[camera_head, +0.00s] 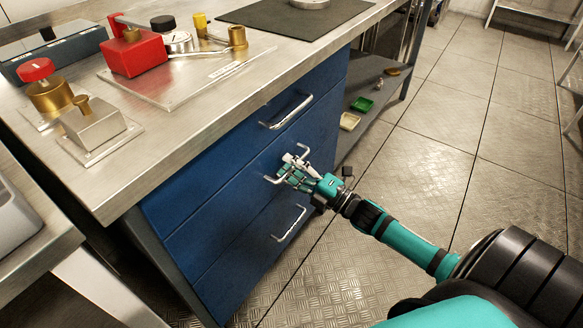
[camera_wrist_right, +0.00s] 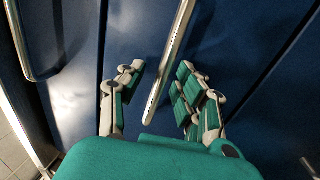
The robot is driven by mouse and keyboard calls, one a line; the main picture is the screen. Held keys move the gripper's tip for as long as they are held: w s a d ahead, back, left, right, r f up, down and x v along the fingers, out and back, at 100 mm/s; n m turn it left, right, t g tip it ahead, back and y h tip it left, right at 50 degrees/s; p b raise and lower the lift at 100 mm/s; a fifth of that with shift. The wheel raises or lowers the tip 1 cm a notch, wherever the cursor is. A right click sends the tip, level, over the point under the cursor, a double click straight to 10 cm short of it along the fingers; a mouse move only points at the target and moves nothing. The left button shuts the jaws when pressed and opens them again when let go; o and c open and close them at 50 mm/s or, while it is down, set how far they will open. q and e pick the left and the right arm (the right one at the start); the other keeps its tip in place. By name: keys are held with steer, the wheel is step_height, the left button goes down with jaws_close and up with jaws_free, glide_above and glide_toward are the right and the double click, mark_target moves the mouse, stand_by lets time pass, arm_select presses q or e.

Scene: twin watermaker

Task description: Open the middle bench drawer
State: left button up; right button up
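The middle bench drawer (camera_head: 222,220) is a blue front between two other blue drawer fronts, and it looks shut. Its silver bar handle shows in the right wrist view (camera_wrist_right: 168,62), running between my fingers. My right gripper (camera_head: 287,168) is at this handle, and its fingers hide part of it in the head view. In the right wrist view my right gripper (camera_wrist_right: 161,72) is open, one finger on each side of the bar with visible gaps. Whether a finger touches the bar cannot be told. My left gripper is not in view.
The top drawer handle (camera_head: 287,112) is above my gripper and the bottom drawer handle (camera_head: 289,224) below. The steel bench top (camera_head: 240,88) carries a red block (camera_head: 135,54) and brass fittings. A low shelf with trays (camera_head: 362,104) lies right of the drawers. The floor (camera_head: 430,150) is clear.

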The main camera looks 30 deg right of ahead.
steer(key=shift+c, duration=0.4)
jaws_close()
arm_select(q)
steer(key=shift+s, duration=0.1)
